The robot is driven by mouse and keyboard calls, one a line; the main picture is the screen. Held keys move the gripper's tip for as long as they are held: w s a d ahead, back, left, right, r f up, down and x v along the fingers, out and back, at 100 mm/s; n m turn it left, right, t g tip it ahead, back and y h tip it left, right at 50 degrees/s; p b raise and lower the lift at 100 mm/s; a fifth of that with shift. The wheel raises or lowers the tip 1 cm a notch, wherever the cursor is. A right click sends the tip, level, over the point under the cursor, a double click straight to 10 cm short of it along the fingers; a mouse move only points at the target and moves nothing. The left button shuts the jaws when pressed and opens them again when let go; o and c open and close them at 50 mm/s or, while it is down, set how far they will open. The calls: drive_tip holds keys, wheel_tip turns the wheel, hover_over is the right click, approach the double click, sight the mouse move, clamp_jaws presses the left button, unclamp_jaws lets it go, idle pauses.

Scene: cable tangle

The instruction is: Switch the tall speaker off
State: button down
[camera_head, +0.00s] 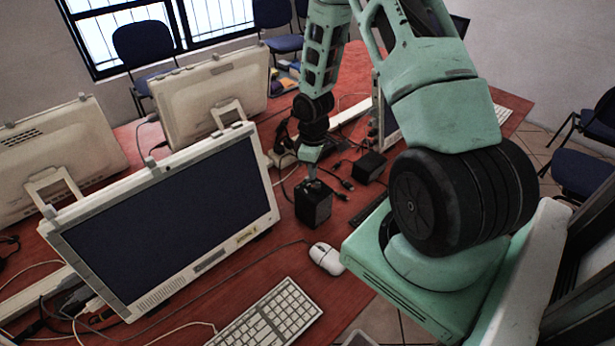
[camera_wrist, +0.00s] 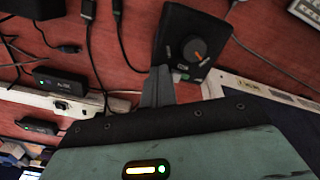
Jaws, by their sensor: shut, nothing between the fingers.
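The tall speaker (camera_head: 313,207) is a black box standing upright on the red desk, left of a lower black box. In the wrist view, the black box below my gripper (camera_wrist: 172,62) appears to be this speaker. Its top has a round dark knob (camera_wrist: 194,48) with an orange mark; small labels around the knob are too small to read. My gripper (camera_head: 312,178) points down at the top of the speaker, its fingers shut and empty. In the wrist view the fingertips lie beside the knob, near the box's edge; I cannot tell whether they touch it.
A lower black box (camera_head: 369,167) stands to the right behind the speaker. A monitor (camera_head: 165,220) stands to the left, a white mouse (camera_head: 326,258) and keyboard (camera_head: 268,318) in front. Cables and a white power strip (camera_wrist: 60,101) lie close by.

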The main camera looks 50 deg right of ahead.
drive_tip(key=shift+a, duration=0.5)
drive_tip(key=shift+r, duration=0.15)
drive_tip(key=shift+d+r+p, duration=0.15)
drive_tip(key=shift+r+p, duration=1.2)
drive_tip(key=shift+r, duration=0.1)
drive_tip(key=shift+d+r+p, duration=0.1)
drive_tip(key=shift+r+p, duration=1.25)
drive_tip(key=shift+r, duration=0.05)
